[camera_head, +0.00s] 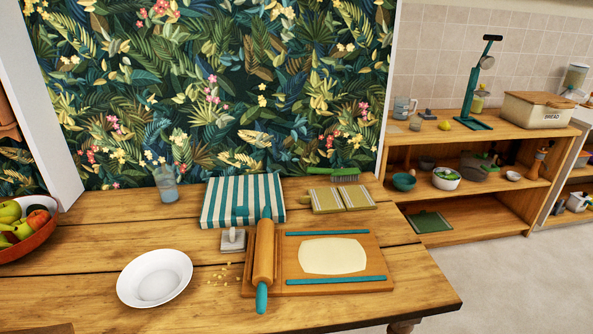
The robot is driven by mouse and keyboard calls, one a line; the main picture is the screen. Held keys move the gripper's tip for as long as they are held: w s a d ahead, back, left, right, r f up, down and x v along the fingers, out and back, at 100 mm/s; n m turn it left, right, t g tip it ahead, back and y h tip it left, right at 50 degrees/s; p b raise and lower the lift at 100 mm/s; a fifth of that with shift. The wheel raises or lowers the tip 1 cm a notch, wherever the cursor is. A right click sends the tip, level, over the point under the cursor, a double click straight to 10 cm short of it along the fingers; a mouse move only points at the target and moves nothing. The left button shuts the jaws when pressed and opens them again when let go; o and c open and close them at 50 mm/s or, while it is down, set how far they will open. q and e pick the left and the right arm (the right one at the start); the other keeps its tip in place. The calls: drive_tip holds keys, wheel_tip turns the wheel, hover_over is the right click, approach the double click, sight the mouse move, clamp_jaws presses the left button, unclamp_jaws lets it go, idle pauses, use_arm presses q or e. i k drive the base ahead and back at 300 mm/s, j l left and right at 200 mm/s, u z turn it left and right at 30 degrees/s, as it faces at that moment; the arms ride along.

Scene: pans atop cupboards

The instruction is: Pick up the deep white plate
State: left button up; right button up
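The deep white plate (155,278) lies on the wooden table at the front left of the head view. It is round, with a wide rim and a sunken middle, and looks empty. Its whole rim shows and nothing covers it. Neither of my grippers shows in this view.
Right of the plate are crumbs, a rolling pin (263,262) and a board with rolled dough (333,256). Behind stand a striped cloth (242,199) and a glass (166,185). A fruit bowl (25,241) is at the left edge. Bare table (95,232) lies behind the plate.

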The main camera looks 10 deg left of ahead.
sight(154, 277)
drive_tip(key=u, duration=1.3)
drive_tip(key=i+l, duration=0.15)
drive_tip(key=l, duration=0.15)
drive_tip(key=i+l, duration=0.15)
drive_tip(key=l, duration=0.15)
drive_tip(key=i+l+z, duration=0.1)
drive_tip(key=l, duration=0.2)
